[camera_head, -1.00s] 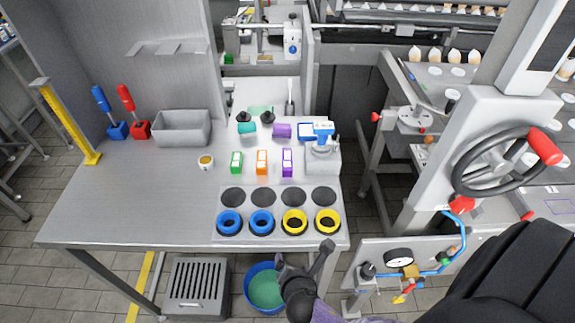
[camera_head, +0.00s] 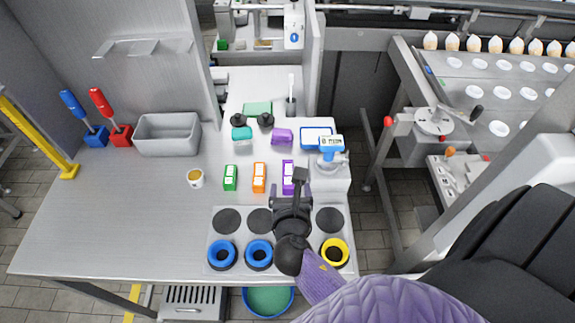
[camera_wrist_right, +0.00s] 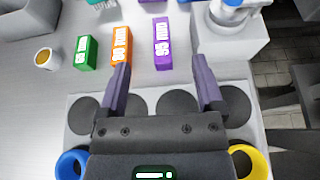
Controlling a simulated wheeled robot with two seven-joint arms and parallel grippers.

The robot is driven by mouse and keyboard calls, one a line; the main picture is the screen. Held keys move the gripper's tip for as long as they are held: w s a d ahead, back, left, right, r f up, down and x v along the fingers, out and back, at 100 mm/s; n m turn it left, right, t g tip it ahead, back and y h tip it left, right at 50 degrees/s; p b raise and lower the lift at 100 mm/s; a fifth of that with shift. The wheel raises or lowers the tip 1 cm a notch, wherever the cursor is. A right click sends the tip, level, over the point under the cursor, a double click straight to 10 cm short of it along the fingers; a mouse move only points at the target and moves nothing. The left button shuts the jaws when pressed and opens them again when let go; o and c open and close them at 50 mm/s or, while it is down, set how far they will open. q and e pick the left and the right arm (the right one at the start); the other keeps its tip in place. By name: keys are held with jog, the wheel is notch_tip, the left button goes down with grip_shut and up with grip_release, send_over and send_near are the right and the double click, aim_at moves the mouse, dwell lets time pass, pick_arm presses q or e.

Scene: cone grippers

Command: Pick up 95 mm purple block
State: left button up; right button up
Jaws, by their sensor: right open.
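The purple block (camera_head: 288,174) with a white label stands at the right end of a row of three blocks on the table. In the right wrist view the purple block (camera_wrist_right: 162,42) reads "95 mm". My right gripper (camera_head: 290,188) is open and empty, just on the near side of the purple block and over the round-pad plate. In the wrist view the fingertips of my right gripper (camera_wrist_right: 160,68) are spread wide, and the block lies ahead between their lines. My left gripper is not in view.
The orange block (camera_head: 259,177) and green block (camera_head: 230,178) stand left of the purple one. A white station with a blue-topped device (camera_head: 331,146) is close on the right. Blue rings (camera_head: 222,254) and a yellow ring (camera_head: 335,252) sit on the near plate.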

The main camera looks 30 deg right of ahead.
jog(key=b, duration=0.5)
send_near(288, 180)
jog(key=shift+w+d+f, duration=0.1)
jog(key=shift+d+f, duration=0.2)
jog(key=shift+f, duration=0.5)
jog(key=shift+w+f, duration=0.1)
jog(key=shift+f, duration=0.05)
jog(key=b+x, duration=0.1)
jog(key=x, duration=0.2)
jog(key=b+x, duration=0.1)
jog(key=x, duration=0.2)
jog(key=r+b+x, duration=0.1)
jog(key=x, duration=0.2)
jog(key=shift+w, duration=0.25)
jog(key=shift+w+d, duration=0.2)
jog(key=shift+w, duration=0.1)
jog(key=shift+r, duration=0.1)
grip_shut()
